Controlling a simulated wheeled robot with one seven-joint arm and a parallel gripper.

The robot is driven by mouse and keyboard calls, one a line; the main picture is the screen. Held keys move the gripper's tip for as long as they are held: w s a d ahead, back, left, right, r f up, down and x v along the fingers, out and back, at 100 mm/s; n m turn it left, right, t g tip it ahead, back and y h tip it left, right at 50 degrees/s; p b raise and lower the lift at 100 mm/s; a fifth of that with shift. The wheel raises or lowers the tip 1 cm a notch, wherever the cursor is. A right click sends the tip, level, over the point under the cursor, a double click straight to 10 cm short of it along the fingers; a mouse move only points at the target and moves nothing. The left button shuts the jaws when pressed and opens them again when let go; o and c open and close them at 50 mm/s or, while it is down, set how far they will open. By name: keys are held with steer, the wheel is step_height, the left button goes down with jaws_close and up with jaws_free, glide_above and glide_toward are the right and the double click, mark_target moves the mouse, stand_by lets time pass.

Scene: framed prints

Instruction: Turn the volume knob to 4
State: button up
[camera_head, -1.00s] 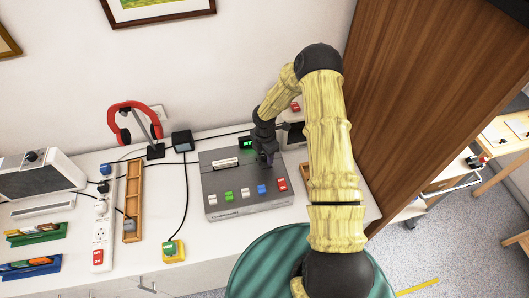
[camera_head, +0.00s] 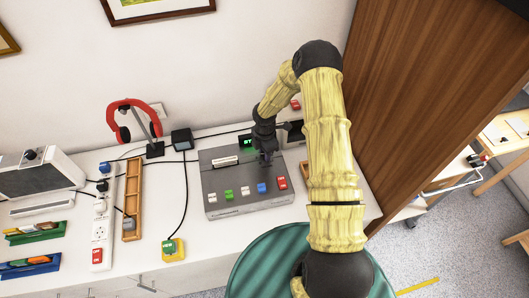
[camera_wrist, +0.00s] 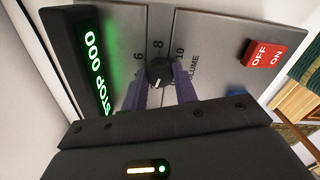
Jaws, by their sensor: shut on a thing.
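The volume knob (camera_wrist: 159,72) is a round black dial on the grey panel of a recorder-like device (camera_head: 223,206). In the wrist view, the numbers 6, 8 and 10 show around its upper side. A white mark on the knob points down in the picture, roughly opposite the 8. The rest of the scale, including any 4, is hidden. My gripper (camera_wrist: 162,88) is shut on the knob, with a purplish finger on either side. In the head view, my gripper (camera_head: 266,158) is over the device's right half and hides the knob.
A red OFF/ON switch (camera_wrist: 263,54) sits on the panel. Coloured buttons (camera_head: 229,195) line the device's front. A power strip (camera_head: 101,230) and red headphones (camera_head: 134,107) are to its left.

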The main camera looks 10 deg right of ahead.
steer(key=m+b, duration=0.3)
steer(key=m, duration=0.2)
steer(key=shift+w+m, duration=0.1)
steer(key=shift+m, duration=0.3)
steer(key=shift+r+m+b, duration=0.1)
steer(key=shift+m+b, duration=0.55)
steer(key=shift+m, duration=1.15)
steer(key=o, duration=1)
steer(key=shift+c, duration=0.2)
step_height(320, 180, up, 17)
steer(key=b, duration=0.2)
steer(key=shift+r, duration=0.2)
